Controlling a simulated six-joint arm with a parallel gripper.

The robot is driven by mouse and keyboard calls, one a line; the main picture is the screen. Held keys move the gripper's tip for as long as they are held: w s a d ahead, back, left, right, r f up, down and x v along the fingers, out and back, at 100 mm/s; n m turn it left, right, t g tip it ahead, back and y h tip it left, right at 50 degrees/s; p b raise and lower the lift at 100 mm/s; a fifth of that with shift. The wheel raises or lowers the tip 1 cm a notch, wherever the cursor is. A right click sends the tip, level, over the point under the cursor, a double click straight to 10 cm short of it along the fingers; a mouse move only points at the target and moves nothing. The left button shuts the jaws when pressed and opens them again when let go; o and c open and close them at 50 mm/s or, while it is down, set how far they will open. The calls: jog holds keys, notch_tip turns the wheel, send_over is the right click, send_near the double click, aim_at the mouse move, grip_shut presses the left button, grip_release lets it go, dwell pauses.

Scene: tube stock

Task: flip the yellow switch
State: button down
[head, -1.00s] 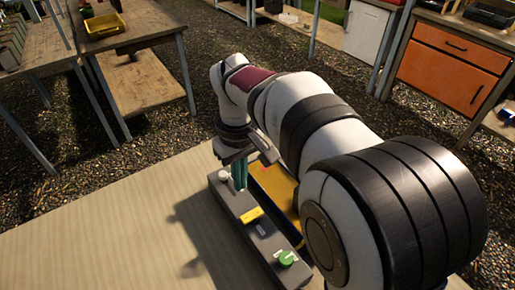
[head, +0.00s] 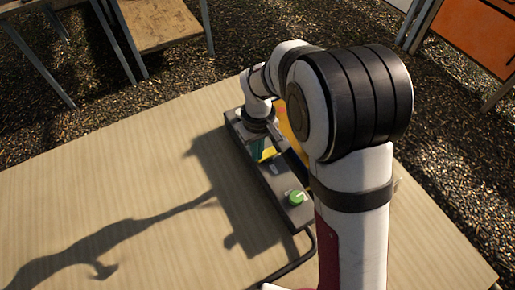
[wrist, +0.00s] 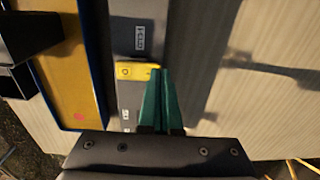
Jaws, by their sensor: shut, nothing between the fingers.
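The yellow switch (wrist: 135,71) is a rocker set across a dark grey control box (wrist: 137,18). In the head view, the switch (head: 269,154) shows just beside my fingers, partly hidden. My gripper (wrist: 158,72) has teal fingers, shut together with nothing between them. In the wrist view, the fingertips overlap the right end of the switch; a round mark shows near its left end. I cannot tell whether the fingertips touch it. In the head view, my gripper (head: 258,155) points down at the box.
A green knob (head: 295,198) sits on the near end of the box, and a black cable (head: 297,262) leaves that end. A yellow tray with a blue edge (wrist: 72,85) lies beside the box. The wooden table (head: 120,180) is clear at the left.

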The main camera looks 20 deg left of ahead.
jog(key=shift+f, duration=0.1)
jog(key=shift+a+f, duration=0.1)
jog(key=shift+f, duration=0.15)
jog(key=shift+r, duration=0.1)
jog(key=shift+r, duration=0.75)
jog(key=shift+r, duration=0.15)
notch_tip(320, 180, up, 14)
jog(key=s+a, duration=0.1)
jog(key=s, duration=0.1)
jog(key=shift+a+f, duration=0.25)
jog(key=shift+a, duration=0.15)
jog(key=shift+d, duration=0.1)
